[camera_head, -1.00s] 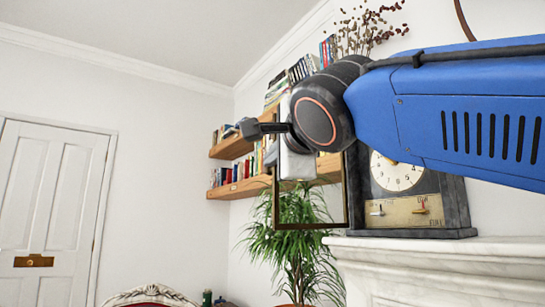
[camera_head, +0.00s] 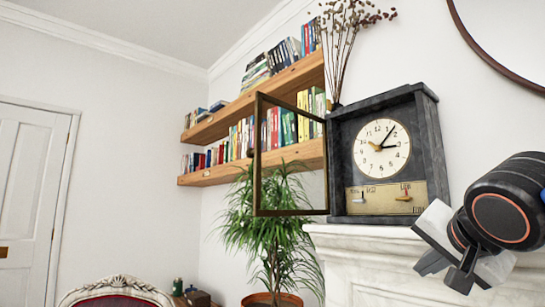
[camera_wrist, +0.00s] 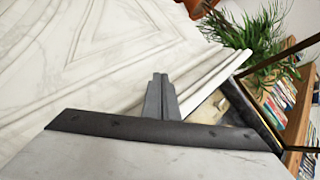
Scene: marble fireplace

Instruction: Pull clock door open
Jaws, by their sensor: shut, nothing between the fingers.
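The clock (camera_head: 385,150) has a dark grey case, a cream dial and a brass panel with small levers below it. It stands upright on the white marble mantel. Its door (camera_head: 257,165), a thin dark frame with a clear pane, stands open, swung out to the left from the clock's left side. The dial is uncovered. My gripper (camera_head: 460,280) is in front of the mantel, low and right of the clock, apart from the door. In the wrist view its fingers (camera_wrist: 160,95) are together and empty. Part of the door frame (camera_wrist: 300,110) shows at the right there.
The marble mantel (camera_head: 350,240) runs below the clock. A leafy plant (camera_head: 270,220) is behind and below the open door. Wooden shelves with books (camera_head: 250,165) are on the wall behind. A vase of dried stems (camera_head: 340,60) is behind the clock. A carved chair (camera_head: 115,290) is lower left.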

